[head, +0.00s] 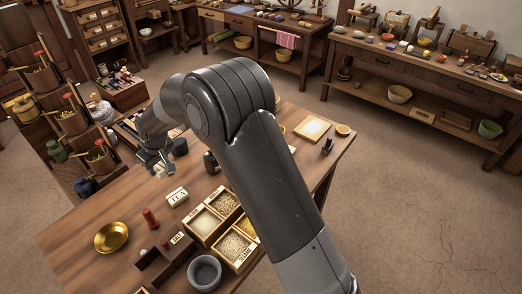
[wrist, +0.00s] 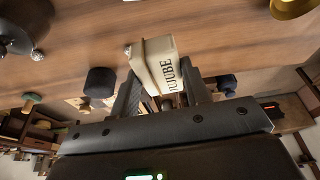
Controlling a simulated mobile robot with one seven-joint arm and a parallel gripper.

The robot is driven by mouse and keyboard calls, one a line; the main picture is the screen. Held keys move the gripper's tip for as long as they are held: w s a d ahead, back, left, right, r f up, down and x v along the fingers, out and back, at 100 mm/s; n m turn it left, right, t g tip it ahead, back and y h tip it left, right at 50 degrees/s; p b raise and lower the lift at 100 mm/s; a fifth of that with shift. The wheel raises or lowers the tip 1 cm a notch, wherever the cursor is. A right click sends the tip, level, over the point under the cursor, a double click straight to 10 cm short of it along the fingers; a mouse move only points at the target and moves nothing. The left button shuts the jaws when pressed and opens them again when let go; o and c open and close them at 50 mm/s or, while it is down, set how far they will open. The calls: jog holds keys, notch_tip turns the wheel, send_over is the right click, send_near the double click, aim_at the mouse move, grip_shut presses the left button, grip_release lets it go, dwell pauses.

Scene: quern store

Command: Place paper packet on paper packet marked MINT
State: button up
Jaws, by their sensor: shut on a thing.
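My gripper (head: 157,164) is over the left part of the wooden table. In the wrist view its fingers (wrist: 164,94) are shut on a cream paper packet (wrist: 156,64). The dark lettering on this packet is partly hidden and seems to end in "UBE". A small pale part of it (head: 160,172) shows below the fingers in the head view. Another cream packet (head: 177,196), marked TEA, lies on the table just in front of my gripper. I cannot make out a packet marked MINT in either view; my arm hides part of the table.
A brass bowl (head: 112,237), a red-topped bottle (head: 150,217), a grey bowl (head: 205,273) and labelled trays of grain (head: 207,221) stand at the table's front. A dark round object (wrist: 100,82) is close by the fingers. Bare wood (head: 75,222) lies at the left.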

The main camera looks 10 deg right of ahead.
aim_at(158, 166)
notch_tip(158, 166, up, 8)
jog(key=shift+r, duration=0.1)
jog(key=w+d+m+h, duration=0.1)
jog(key=w+d+m, duration=0.15)
jog(key=d, duration=1.15)
jog(key=w+d+m+t, duration=0.15)
jog(key=w+d, duration=0.25)
jog(key=d, duration=0.9)
jog(key=w+d+m+g+h, duration=0.1)
jog(key=w+d+m, duration=0.2)
jog(key=d, duration=1.1)
jog(key=s+d+m, duration=0.3)
jog(key=d, duration=1.2)
jog(key=shift+t+h, duration=0.3)
jog(key=shift+t, duration=0.05)
jog(key=w+a+f, duration=0.2)
jog(key=a+f, duration=0.1)
jog(key=f, duration=0.1)
jog(key=w+a+f, duration=0.2)
jog(key=a+f, duration=0.1)
jog(key=f, duration=0.1)
jog(key=w+a+f, duration=0.2)
jog(key=a+f, duration=0.1)
jog(key=f, duration=0.1)
jog(key=shift+w+a+f, duration=0.1)
jog(key=shift+w+a, duration=0.05)
jog(key=shift+a, duration=0.1)
jog(key=shift+w+a+f, duration=0.1)
jog(key=shift+a+f, duration=0.05)
jog(key=shift+f, duration=1.95)
